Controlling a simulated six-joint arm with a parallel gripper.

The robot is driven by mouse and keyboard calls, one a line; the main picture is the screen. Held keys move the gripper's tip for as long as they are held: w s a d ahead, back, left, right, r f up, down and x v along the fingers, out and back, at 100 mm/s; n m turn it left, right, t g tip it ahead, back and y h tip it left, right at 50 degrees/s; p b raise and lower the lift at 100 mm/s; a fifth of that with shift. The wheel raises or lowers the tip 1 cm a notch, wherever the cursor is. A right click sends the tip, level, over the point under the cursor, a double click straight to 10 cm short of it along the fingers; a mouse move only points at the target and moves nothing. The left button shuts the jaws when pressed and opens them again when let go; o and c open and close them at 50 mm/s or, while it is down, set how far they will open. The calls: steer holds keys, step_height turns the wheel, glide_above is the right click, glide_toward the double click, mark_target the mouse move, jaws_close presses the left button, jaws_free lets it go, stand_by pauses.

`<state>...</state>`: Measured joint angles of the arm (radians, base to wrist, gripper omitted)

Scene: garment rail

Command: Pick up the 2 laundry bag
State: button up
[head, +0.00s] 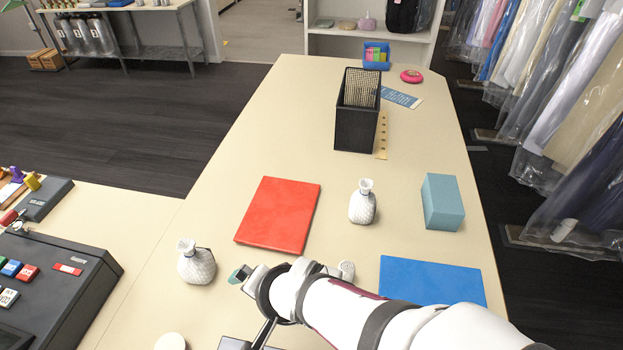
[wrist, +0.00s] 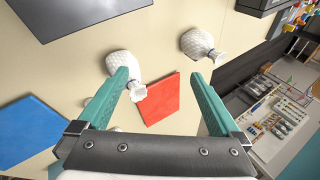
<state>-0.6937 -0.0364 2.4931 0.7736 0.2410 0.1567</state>
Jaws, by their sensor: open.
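Two white, quilted laundry bags with tied necks stand on the cream table. One bag (head: 363,203) is between the red mat and the teal block. The other bag (head: 197,263) is at the left, near the counter. My gripper (head: 238,275) is just right of this left bag in the head view, its teal tip pointing toward it; its jaws are mostly hidden by my arm. In the wrist view, my gripper (wrist: 160,76) is open and empty. One bag (wrist: 121,66) shows beside the left finger, partly covered by it, and another bag (wrist: 198,43) lies beyond the fingertips.
A red mat (head: 278,215), a blue mat (head: 432,281) and a teal block (head: 442,202) lie on the table. A black mesh holder (head: 355,127) stands farther back. A dark cash register (head: 62,275) is at the left. Bagged garments (head: 560,110) hang along the right.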

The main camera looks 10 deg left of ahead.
steer(key=s+a+f+t+h, duration=0.1)
steer(key=f+t, duration=0.1)
steer(key=f, duration=0.1)
steer(key=s+a+f+t+h, duration=0.1)
steer(key=f+t+h, duration=0.1)
steer(key=s+f+t+h, duration=0.1)
steer(key=f+t, duration=0.1)
steer(key=f, duration=0.1)
steer(key=shift+s+a+f+h, duration=0.3)
steer(key=shift+a+f+h, duration=0.05)
steer(key=shift+a+h, duration=0.05)
steer(key=s+d+r+n+t+h, duration=0.2)
steer(key=d+t, duration=0.1)
steer(key=t, duration=0.1)
steer(key=x, duration=1.5)
steer(key=shift+f, duration=0.45)
steer(key=c, duration=1.4)
